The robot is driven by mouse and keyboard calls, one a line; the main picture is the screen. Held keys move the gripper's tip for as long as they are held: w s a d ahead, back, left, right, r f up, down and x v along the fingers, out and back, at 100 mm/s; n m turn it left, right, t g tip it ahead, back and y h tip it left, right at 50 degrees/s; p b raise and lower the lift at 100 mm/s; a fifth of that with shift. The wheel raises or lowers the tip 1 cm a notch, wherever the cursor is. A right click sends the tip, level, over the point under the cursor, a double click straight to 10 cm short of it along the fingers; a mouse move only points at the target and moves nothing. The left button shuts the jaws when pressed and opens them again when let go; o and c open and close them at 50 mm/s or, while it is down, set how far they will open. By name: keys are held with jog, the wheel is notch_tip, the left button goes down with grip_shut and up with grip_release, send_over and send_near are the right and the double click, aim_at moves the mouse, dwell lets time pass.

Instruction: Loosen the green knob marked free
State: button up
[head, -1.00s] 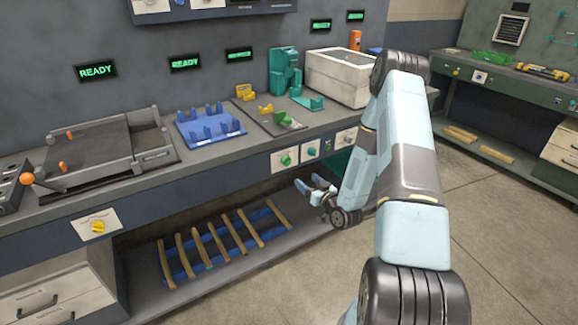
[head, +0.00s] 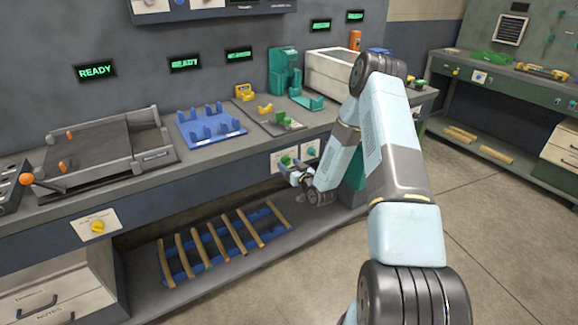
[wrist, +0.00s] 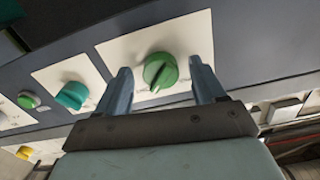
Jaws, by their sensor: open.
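A green knob (wrist: 160,72) with a pointer ridge sits on a cream plate (wrist: 120,47) on the bench's front face. In the wrist view it lies between the two open fingers of my gripper (wrist: 160,85), with a gap on each side. Its label is mostly hidden and I cannot read it. In the head view my gripper (head: 297,172) is at the bench front and partly covers the green knob (head: 287,161). A teal knob (wrist: 72,95) sits on the neighbouring plate, also seen in the head view (head: 310,153).
A green button (wrist: 28,100) and a yellow knob (wrist: 24,152) lie farther left in the wrist view. The benchtop (head: 265,148) overhangs above. Below, a lower shelf (head: 300,236) carries a blue rack (head: 205,270) with wooden sticks.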

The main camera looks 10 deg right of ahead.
jog(key=shift+w+a, duration=0.1)
jog(key=shift+w, duration=0.25)
jog(key=c, duration=1.1)
jog(key=shift+o, duration=0.2)
